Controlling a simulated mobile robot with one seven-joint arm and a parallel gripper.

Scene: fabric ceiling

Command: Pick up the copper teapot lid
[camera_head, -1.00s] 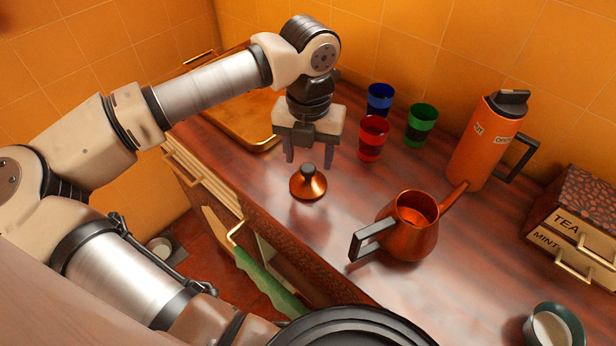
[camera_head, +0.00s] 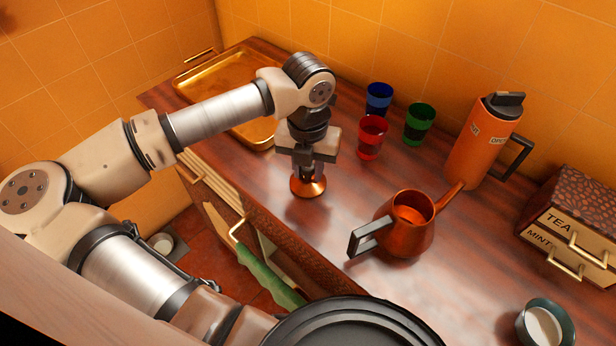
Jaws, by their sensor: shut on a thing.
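The copper teapot lid (camera_head: 309,187) is a small shiny copper dome on the wooden counter, left of the teapot. My gripper (camera_head: 307,170) points down over it and is shut on its dark knob, which the fingers mostly hide. The lid still appears to be at counter level; I cannot tell if it touches the wood. The copper teapot (camera_head: 407,230) stands upright and uncovered to the right, with its black handle toward the left and its spout toward the orange flask.
A red cup (camera_head: 371,138), blue cup (camera_head: 378,98) and green cup (camera_head: 419,124) stand behind the lid. A brass tray (camera_head: 215,85) lies at the back left. An orange flask (camera_head: 478,145), a tea box (camera_head: 572,215) and a bowl (camera_head: 545,325) are at the right.

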